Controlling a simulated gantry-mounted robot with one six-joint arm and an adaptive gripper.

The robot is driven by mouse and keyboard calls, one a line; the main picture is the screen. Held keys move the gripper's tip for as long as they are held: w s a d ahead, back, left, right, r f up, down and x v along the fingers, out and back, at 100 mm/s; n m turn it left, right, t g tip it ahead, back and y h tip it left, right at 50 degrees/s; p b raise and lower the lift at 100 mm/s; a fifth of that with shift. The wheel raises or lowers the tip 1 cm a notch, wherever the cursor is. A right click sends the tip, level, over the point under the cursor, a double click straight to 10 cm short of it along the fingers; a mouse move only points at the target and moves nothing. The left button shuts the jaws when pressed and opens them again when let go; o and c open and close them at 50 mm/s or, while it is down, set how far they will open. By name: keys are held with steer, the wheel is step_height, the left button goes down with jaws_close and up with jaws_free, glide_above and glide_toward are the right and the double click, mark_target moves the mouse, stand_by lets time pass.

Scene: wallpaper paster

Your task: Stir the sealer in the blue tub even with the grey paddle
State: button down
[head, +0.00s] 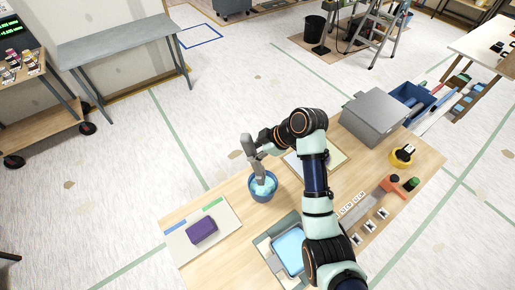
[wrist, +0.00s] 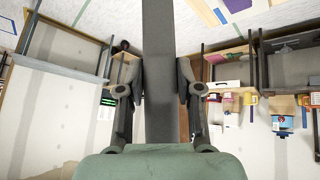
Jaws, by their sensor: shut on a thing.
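The blue tub (head: 263,197) stands on the wooden bench, left of my arm. Pale blue-white sealer (head: 267,186) shows inside it, looking patchy with lighter and darker areas. My gripper (head: 257,152) is above the tub, shut on the grey paddle (head: 258,170). The paddle points down, slightly tilted, and its lower end reaches into the tub. Its tip is hidden by the sealer or the rim. In the wrist view the paddle (wrist: 159,70) runs as a long grey strip between the two fingers of my gripper (wrist: 160,85).
A board with a purple block (head: 202,230) lies left of the tub. A tray with light blue liquid (head: 289,250) is in front. A grey box (head: 373,118) and a yellow bowl (head: 402,157) are at right. Bare wood surrounds the tub's left side.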

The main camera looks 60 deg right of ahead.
mark_target(259, 165)
steer(key=f+b, duration=0.2)
steer(key=f, duration=0.1)
steer(key=f+b, duration=0.1)
steer(key=f, duration=0.2)
steer(key=d+f+b, duration=0.1)
steer(key=f+b, duration=0.1)
steer(key=f, duration=0.1)
steer(key=shift+s+f+b, duration=0.25)
steer(key=shift+b, duration=0.05)
